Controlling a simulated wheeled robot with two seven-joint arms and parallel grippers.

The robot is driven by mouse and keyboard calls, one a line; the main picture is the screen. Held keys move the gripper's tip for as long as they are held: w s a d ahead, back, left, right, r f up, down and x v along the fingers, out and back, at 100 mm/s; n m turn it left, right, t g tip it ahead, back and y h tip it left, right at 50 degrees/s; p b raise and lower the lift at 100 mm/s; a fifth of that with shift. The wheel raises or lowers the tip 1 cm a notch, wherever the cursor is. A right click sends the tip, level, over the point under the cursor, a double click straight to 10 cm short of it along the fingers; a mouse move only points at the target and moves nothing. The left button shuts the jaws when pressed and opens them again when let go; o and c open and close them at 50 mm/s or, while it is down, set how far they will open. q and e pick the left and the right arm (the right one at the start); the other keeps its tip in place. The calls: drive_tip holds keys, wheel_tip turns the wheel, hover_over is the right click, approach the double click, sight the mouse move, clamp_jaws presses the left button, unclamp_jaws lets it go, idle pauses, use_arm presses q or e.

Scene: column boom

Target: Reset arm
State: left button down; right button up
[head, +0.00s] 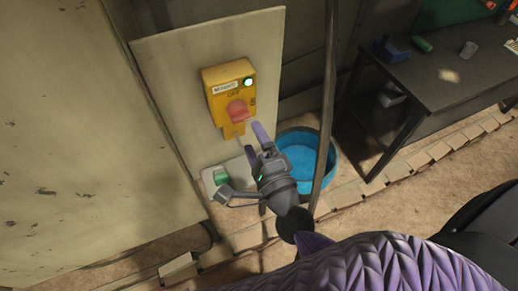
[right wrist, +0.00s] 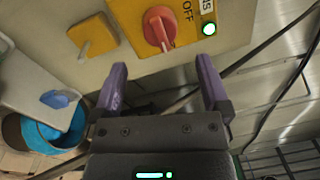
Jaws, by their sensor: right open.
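My right gripper (head: 257,143) is just below the box in the head view. Its purple fingers are apart with nothing between them, as the right wrist view also shows (right wrist: 163,66). The fingers appear clear of the knob. My left gripper is not in view.
A smaller yellow part (right wrist: 93,37) sits beside the box. A blue tub (head: 299,150) stands below, behind a vertical pole (head: 328,95). A dark table (head: 440,72) with small items is at the right. A large pale cabinet (head: 75,150) fills the left.

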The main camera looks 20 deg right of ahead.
drive_tip(key=s, duration=0.4)
drive_tip(key=shift+f, duration=0.1)
